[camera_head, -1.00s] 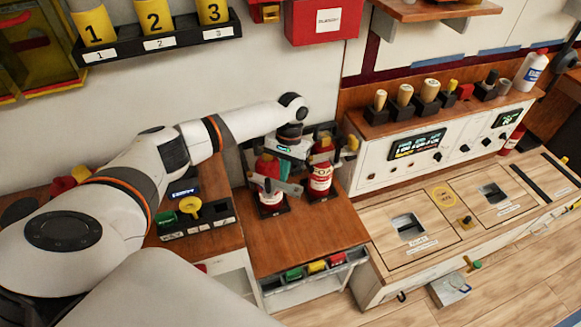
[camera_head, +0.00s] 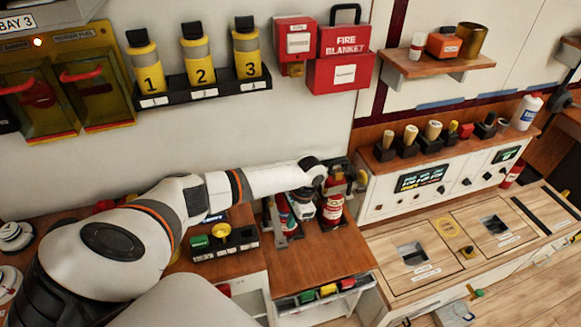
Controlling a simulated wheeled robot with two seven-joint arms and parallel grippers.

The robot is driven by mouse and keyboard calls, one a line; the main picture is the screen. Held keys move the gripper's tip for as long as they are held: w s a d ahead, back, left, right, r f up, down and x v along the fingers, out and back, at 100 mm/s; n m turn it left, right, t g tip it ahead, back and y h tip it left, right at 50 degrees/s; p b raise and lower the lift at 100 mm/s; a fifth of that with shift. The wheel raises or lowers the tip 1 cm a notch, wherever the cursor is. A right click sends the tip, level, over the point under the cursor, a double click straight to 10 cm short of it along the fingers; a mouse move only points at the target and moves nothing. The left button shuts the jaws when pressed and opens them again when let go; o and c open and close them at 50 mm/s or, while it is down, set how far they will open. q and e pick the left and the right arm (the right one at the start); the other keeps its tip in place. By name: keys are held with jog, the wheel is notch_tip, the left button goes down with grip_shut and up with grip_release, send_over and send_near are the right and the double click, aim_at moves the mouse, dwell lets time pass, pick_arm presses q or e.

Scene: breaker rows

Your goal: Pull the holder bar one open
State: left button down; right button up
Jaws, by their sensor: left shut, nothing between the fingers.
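Two red extinguisher-like bottles stand side by side in a dark holder on the brown wooden counter. The left bottle (camera_head: 282,213) is mostly hidden behind my arm's end; the right bottle (camera_head: 331,208) shows more. A grey upright piece stands at the left bottle, but I cannot tell whether it is holder bar one or part of my gripper. My left gripper (camera_head: 298,222) is shut and empty, pointing down in front of the left bottle. Whether it touches the bar is hidden. My right gripper is not in view.
A black tray with a green and a yellow knob (camera_head: 221,230) lies left of the holder. A white control panel (camera_head: 420,183) stands to the right. A drawer of coloured items (camera_head: 325,291) is below. Yellow numbered canisters (camera_head: 199,62) and a fire blanket box (camera_head: 342,71) hang above.

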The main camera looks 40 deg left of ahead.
pick_arm(q)
jog(key=shift+s+f+m, duration=0.1)
jog(key=shift+s+m, duration=0.05)
jog(key=shift+m, duration=0.25)
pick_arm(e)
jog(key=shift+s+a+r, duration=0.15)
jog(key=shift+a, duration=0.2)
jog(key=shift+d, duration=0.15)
